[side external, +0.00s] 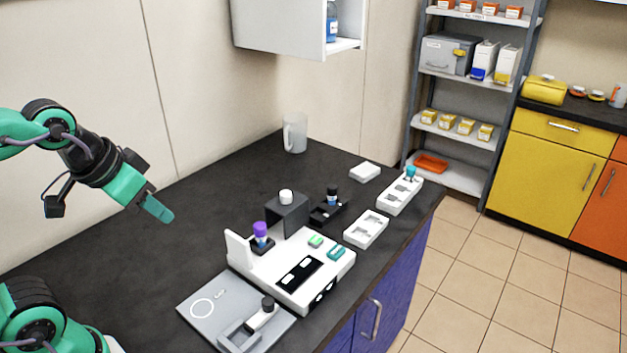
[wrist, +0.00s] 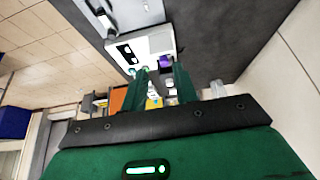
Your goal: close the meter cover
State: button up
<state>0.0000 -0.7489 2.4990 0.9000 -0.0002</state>
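The white meter (side external: 325,247) sits on the black bench with dark panels and green buttons on top. Its white cover (side external: 239,250) stands upright at the left end. A purple-capped vial (side external: 261,230) stands upright beside the cover, at the meter's back left. My gripper (side external: 160,210) hangs in the air left of the meter and well above the bench, touching nothing. In the wrist view, my gripper (wrist: 162,82) has two green fingers apart with nothing held between them. The meter (wrist: 137,47) and purple cap (wrist: 166,62) show beyond the fingertips; the cover is hard to make out there.
A grey plate (side external: 202,307) with a black-knobbed holder lies in front of the meter. A dark grey block (side external: 288,214) with a white cap and a black holder (side external: 328,212) stand behind it. White trays (side external: 366,229) lie to the right. The bench at left is clear.

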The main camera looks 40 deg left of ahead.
jog(key=shift+w+r, duration=0.2)
jog(key=shift+w, duration=0.2)
grip_shut()
jog(key=w+r+n+g, duration=0.1)
jog(key=w+r, duration=0.2)
jog(key=w, duration=1.3)
jog(key=w+f+n, duration=0.1)
jog(key=w+f, duration=0.2)
jog(key=w, duration=0.5)
jog(key=w+f, duration=0.3)
jog(key=w, duration=0.5)
jog(key=shift+w+f+n+g, duration=0.15)
jog(key=shift+f+n+g, duration=0.15)
jog(key=shift+n+g, duration=0.1)
